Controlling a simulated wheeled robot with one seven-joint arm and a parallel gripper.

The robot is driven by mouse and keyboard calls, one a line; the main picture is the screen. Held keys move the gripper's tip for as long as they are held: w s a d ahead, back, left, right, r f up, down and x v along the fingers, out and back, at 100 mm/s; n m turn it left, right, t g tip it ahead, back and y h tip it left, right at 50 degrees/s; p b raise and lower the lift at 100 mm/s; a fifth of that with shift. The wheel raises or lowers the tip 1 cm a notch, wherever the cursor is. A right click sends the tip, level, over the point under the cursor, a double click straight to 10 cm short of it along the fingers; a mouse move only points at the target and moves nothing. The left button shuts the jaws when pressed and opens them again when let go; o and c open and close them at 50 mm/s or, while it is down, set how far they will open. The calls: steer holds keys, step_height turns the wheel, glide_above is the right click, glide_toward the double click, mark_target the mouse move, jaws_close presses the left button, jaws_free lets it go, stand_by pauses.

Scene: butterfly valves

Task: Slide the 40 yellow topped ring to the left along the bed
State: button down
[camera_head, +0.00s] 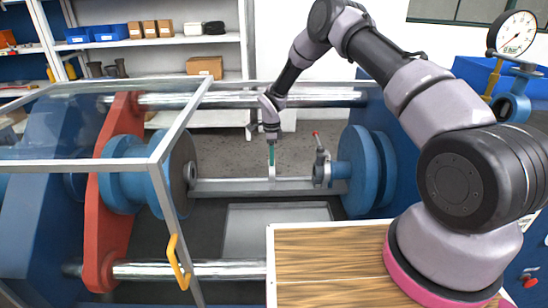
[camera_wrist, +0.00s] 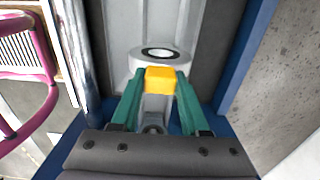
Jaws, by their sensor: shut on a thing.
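My gripper (camera_head: 271,155) points straight down over the middle of the grey bed (camera_head: 236,186). In the wrist view its two green fingers (camera_wrist: 160,88) are shut on a yellow block (camera_wrist: 161,78), the yellow top. In the head view a thin pale upright piece (camera_head: 271,172) stands below the fingers on the bed. The number 40 cannot be read.
A clamp with a red-tipped handle (camera_head: 319,150) and a blue flange (camera_head: 358,170) stand at the right. A glass-panelled guard (camera_head: 163,150) is at front left. The bed between gripper and left disc looks clear.

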steer(key=shift+a, duration=1.8)
steer(key=shift+a, duration=2.35)
steer(key=shift+c, duration=1.6)
jaws_free()
